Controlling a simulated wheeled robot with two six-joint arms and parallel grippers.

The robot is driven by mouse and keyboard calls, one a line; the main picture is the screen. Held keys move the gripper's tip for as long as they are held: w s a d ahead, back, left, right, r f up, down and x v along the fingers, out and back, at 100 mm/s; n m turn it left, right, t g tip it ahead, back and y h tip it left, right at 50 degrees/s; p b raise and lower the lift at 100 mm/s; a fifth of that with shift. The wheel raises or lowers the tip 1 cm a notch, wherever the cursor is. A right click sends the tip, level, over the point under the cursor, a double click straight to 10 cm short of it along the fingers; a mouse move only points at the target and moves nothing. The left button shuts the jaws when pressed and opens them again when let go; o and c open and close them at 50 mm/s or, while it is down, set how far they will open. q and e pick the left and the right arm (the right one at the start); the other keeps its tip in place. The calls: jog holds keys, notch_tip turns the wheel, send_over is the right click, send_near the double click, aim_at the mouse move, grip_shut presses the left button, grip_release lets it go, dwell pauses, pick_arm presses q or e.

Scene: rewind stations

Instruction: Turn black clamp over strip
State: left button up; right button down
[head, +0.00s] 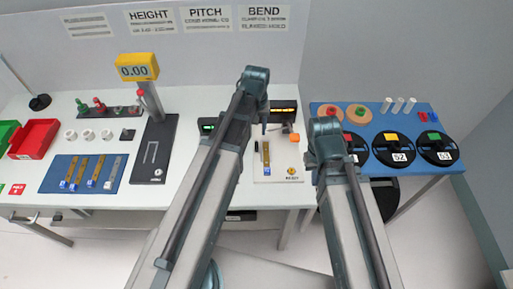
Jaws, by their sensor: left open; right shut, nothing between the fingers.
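A brass strip (266,154) lies on the white bend station (284,173) at the middle of the table. A small dark piece (257,146) stands at the strip's left side; it may be the black clamp, but it is too small to tell its position. My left gripper (265,128) hangs above the strip's far end, open and partly hidden by its own arm. Whether it touches anything there is unclear. My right arm reaches up in front of the blue table, and its gripper is hidden behind the arm.
A blue table (375,122) on the right bears black reels (394,150). At left are a pitch stand (155,150), a blue mat (116,174) with strips and a red bin (34,137).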

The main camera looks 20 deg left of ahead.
aim_at(257, 144)
pick_arm(q)
notch_tip(257, 144, down, 8)
jog(key=b, duration=0.7)
jog(key=shift+f, duration=0.1)
pick_arm(e)
notch_tip(257, 144, down, 8)
jog(key=shift+f, duration=0.1)
pick_arm(q)
grip_shut()
